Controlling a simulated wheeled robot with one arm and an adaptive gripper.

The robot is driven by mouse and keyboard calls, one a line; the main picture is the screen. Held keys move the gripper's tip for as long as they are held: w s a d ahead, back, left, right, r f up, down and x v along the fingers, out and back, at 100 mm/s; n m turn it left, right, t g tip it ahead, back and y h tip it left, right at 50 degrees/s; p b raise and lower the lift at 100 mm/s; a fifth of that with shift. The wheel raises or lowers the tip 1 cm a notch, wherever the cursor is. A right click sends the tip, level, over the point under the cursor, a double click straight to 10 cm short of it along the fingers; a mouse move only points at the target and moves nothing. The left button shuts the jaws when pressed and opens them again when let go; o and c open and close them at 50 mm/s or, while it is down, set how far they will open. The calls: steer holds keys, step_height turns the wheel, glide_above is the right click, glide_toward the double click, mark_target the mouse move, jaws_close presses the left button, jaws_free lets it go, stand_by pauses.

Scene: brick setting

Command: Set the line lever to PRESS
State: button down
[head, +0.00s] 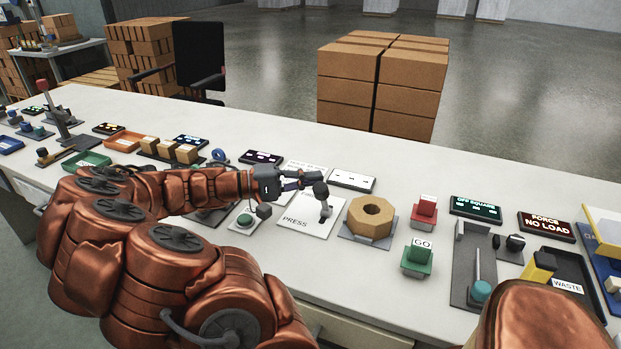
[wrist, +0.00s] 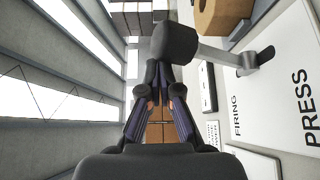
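The line lever has a dark rounded knob (head: 320,188) on a short grey stem. It rises from a white plate (head: 297,222) marked PRESS. In the wrist view the knob (wrist: 176,43) is just beyond my fingertips and to their right, with its stem running right to a small base. FIRING and PRESS are printed on the plate (wrist: 282,87) there. My gripper (head: 318,177) points right, with its tips beside the top of the knob. Its fingers (wrist: 158,72) come together at the tips with nothing seen between them. Whether they touch the knob is unclear.
A tan octagonal block (head: 371,216) stands just right of the plate. Red (head: 424,211) and green GO (head: 417,258) blocks are farther right. A green button box (head: 245,221) is on the left, below my gripper. A display panel (head: 352,181) lies behind the lever.

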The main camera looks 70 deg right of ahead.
steer(key=w+a+f+p, duration=0.1)
steer(key=w, duration=0.8)
steer(key=shift+w+a, duration=0.25)
stand_by(0.5)
